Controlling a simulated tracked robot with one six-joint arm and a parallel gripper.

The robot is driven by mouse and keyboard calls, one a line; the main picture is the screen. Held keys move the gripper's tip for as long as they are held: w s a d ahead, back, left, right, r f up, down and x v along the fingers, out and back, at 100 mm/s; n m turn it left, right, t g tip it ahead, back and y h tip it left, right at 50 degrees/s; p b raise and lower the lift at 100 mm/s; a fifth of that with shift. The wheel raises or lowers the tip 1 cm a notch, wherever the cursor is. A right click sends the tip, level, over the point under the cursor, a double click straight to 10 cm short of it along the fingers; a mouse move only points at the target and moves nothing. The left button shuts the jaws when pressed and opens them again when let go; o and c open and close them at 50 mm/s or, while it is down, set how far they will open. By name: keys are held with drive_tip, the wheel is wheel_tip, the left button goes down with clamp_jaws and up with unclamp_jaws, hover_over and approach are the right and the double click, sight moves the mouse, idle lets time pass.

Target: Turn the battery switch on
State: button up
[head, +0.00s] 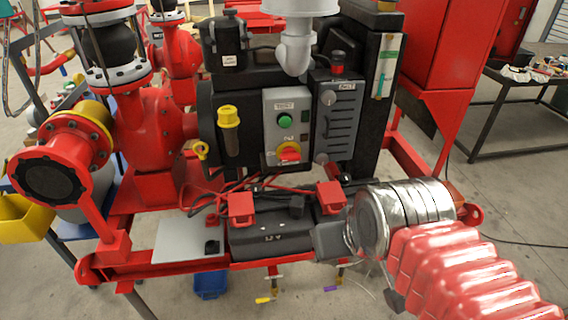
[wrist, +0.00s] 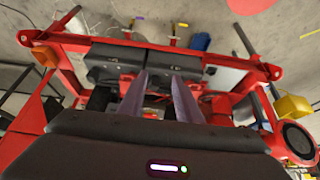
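A grey control box (head: 288,122) has a green button and, below it, a red rotary switch (head: 289,152) on a yellow plate. Its labels are too small to read. A black battery (head: 270,240) marked 12 V sits low at the front of the skid, with red terminal covers (head: 241,207) and cables. I cannot tell for sure which part is the battery switch. My gripper (wrist: 160,76) is open and empty in the wrist view, its two fingers apart and pointing over the skid.
The red skid frame (head: 170,269) surrounds the battery. A red pump body (head: 150,130) stands at left and a black panel with a grey finned box (head: 337,118) behind. A yellow bucket (head: 22,218) hangs at far left. The floor in front looks mostly clear.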

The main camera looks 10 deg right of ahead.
drive_tip(key=shift+o, duration=0.5)
drive_tip(key=shift+o, duration=0.7)
drive_tip(key=shift+w, duration=0.2)
drive_tip(key=shift+o, duration=0.8)
drive_tip(key=shift+w, duration=0.35)
drive_tip(key=o, duration=0.7)
drive_tip(key=w+f+t, duration=0.1)
drive_tip(key=w, duration=0.5)
drive_tip(key=w+f+t, duration=0.2)
drive_tip(key=w, duration=0.5)
drive_tip(key=w+f+t, duration=0.2)
drive_tip(key=w, duration=0.5)
drive_tip(key=shift+w+f, duration=0.15)
drive_tip(key=shift+w, duration=0.05)
drive_tip(key=w+f+t, duration=0.3)
drive_tip(key=w+f, duration=0.1)
drive_tip(key=f, duration=0.1)
drive_tip(key=w+f+t, duration=0.4)
drive_tip(key=shift+w+f, duration=0.35)
drive_tip(key=shift+w, duration=0.05)
